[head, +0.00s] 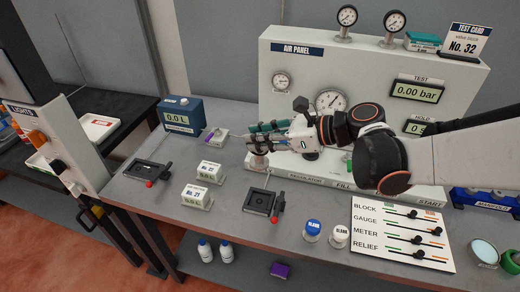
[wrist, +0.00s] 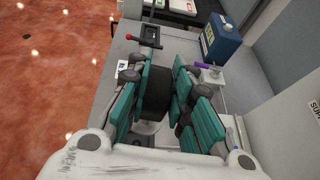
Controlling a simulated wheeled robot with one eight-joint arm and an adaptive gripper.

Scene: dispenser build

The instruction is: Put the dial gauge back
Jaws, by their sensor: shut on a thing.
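My gripper (head: 262,143) is in front of the left part of the air panel, low over the bench. In the wrist view its teal-padded fingers (wrist: 160,88) are closed on a black round thing (wrist: 157,90), with a pale round part below it. I cannot tell whether this is a dial gauge; the fingers hide most of it in the head view. Two dial gauges with white faces and dark rims stand on the panel's top edge, a left one (head: 347,16) and a right one (head: 394,21). The panel front bears a small gauge (head: 281,82) and a large gauge (head: 329,101).
The air panel (head: 290,62) backs the bench. Labelled blocks (head: 197,196), black fixtures with red-knobbed levers (head: 262,203), capped jars (head: 313,227) and a lever board (head: 402,235) occupy the bench. My arm crosses the panel's right side.

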